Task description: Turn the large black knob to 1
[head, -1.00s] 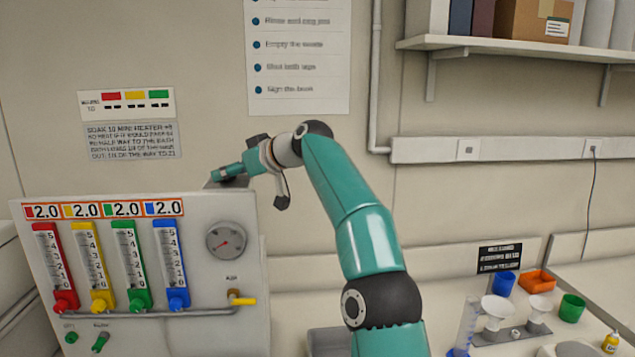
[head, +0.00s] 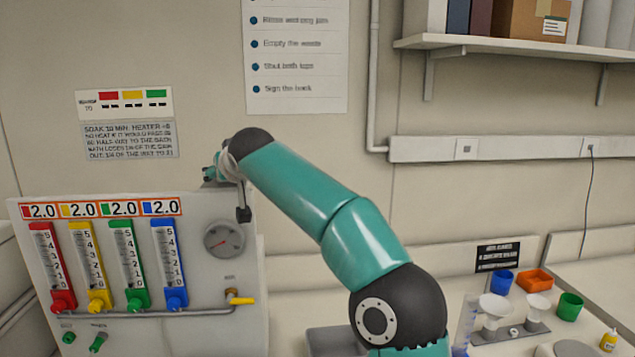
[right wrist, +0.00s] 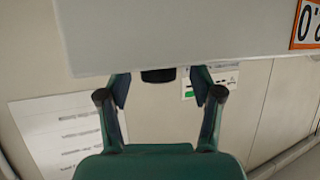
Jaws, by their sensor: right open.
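A black knob-like cylinder (right wrist: 158,75) shows in the right wrist view at the edge of the pale panel, between my right gripper's fingers. My right gripper (right wrist: 160,84) is open, with one finger on each side of it and a gap visible on both sides. Any marking on the black piece is not visible. In the head view my right gripper (head: 210,174) is at the top right corner of the instrument panel (head: 205,290), mostly hidden behind my own arm. The black piece cannot be made out there. My left gripper is not in view.
The panel carries red, yellow, green and blue flow tubes (head: 170,265) under 2.0 displays (head: 100,209), a round gauge (head: 224,240) and a yellow-handled valve (head: 242,300). Funnels (head: 495,306) and coloured cups (head: 570,307) stand on the right bench. A shelf (head: 500,42) hangs above.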

